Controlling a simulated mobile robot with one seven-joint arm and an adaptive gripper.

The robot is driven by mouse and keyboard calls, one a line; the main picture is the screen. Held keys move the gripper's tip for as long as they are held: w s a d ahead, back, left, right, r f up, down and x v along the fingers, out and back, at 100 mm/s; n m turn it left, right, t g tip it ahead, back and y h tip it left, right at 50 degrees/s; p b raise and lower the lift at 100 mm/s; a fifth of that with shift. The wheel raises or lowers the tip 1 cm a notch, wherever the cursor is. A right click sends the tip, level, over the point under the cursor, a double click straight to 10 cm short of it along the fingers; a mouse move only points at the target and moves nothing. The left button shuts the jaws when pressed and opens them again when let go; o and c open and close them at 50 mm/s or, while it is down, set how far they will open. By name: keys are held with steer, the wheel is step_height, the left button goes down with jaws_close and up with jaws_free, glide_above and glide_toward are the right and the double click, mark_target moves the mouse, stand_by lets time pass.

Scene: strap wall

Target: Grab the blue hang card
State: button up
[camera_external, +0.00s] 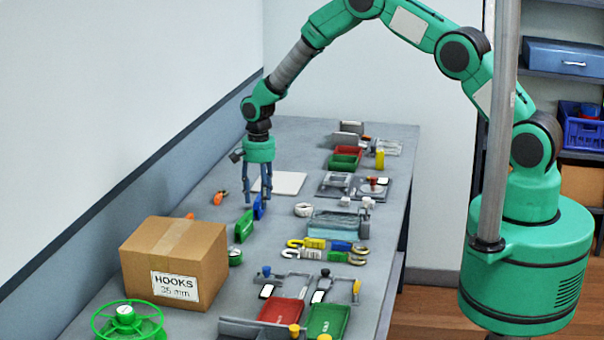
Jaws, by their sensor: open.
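My gripper (254,198) points straight down over the far left part of the grey table (197,277), with its fingers apart. A small bright blue piece (260,208), which looks like the blue hang card, stands right by the fingertips, at their right side. Part of it is hidden behind a finger. I cannot tell whether the fingers touch it or stand around it. A green piece (244,227) of similar shape stands just nearer the camera. An orange piece (219,198) lies to the left.
A cardboard box (150,245) marked HOOKS and a green wheel (128,320) stand at the near left. A white sheet (284,183) lies behind the gripper. Clips, tools, and red and green trays (328,321) crowd the right side. The wall (140,85) rises along the left edge.

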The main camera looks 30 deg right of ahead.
mark_target(260, 197)
steer(key=shift+f, duration=1.55)
steer(key=shift+c, duration=0.2)
steer(key=c, duration=0.8)
